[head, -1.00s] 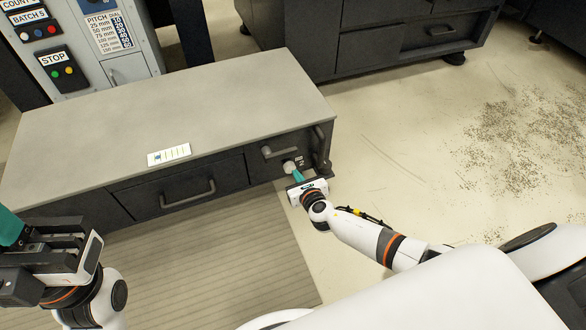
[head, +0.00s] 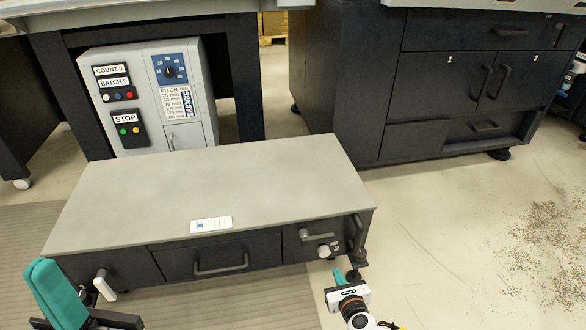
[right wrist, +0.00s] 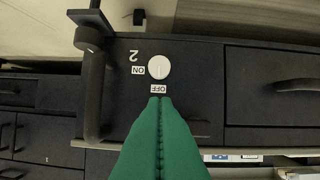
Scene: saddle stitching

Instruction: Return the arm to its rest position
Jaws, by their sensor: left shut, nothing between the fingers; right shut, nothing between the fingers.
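My right gripper (head: 338,275) is shut and empty, just below the white round knob (head: 324,251) at the right end of the low grey-topped cabinet (head: 215,190). In the right wrist view its green fingers (right wrist: 160,105) are pressed together. Their tips end just beside the OFF label, and the white knob (right wrist: 159,67) with the ON label lies beyond, apart from them. My left gripper (head: 45,280) is at the lower left of the head view, shut and empty, with its teal fingers upright in front of the cabinet's left end.
A grey control box (head: 150,100) with a pitch dial and STOP panel stands behind the cabinet. A dark machine (head: 440,80) stands at the back right. A vertical handle (right wrist: 92,90) is beside the knob. The floor (head: 440,240) at right is open, with scattered bits.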

